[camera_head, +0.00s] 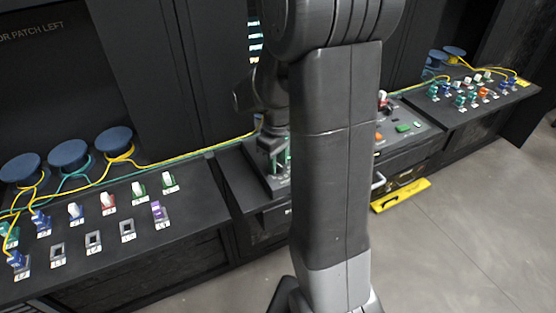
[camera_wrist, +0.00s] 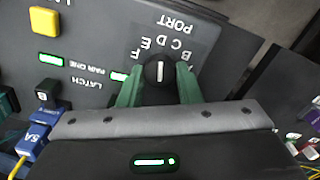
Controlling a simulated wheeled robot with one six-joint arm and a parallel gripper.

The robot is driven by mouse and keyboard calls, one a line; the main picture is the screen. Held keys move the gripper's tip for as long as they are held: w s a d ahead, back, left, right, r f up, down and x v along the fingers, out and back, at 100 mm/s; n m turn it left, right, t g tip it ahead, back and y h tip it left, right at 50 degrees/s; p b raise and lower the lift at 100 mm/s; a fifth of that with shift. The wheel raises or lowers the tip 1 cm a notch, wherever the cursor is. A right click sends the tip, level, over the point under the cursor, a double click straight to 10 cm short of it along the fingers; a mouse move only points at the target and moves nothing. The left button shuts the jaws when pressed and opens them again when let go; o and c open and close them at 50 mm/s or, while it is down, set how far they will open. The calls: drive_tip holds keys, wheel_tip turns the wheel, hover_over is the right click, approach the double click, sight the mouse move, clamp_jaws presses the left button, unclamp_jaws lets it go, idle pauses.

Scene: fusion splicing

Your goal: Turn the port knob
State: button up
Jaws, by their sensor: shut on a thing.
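The port knob (camera_wrist: 159,77) is a black round knob with a white pointer line, on a dark grey panel (camera_wrist: 95,20) in the wrist view. The word PORT and an arc of letters, upside down here, lie around its far side. The white line is near vertical in the picture, toward about D. My gripper (camera_wrist: 158,80) has green fingers, one on each side of the knob, and is shut on it. In the head view the knob is hidden, and my arm covers much of the console (camera_head: 236,170).
A yellow button (camera_wrist: 44,20) and lit green indicators (camera_wrist: 51,59) are on the panel near the knob. A blue connector (camera_wrist: 36,139) with a yellow cable is at lower left. Patch tables (camera_head: 190,204) with connectors stand on both sides. A yellow piece (camera_head: 402,195) lies by the console.

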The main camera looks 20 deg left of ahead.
sight(278, 164)
idle(0.3)
drive_tip(key=o, duration=1)
drive_tip(key=shift+r, duration=0.1)
wheel_tip(278, 164, up, 14)
drive_tip(key=shift+f, duration=0.15)
drive_tip(key=shift+f, duration=0.1)
wheel_tip(278, 164, down, 14)
drive_tip(key=shift+r, duration=0.15)
idle(0.3)
drive_tip(key=shift+r, duration=0.15)
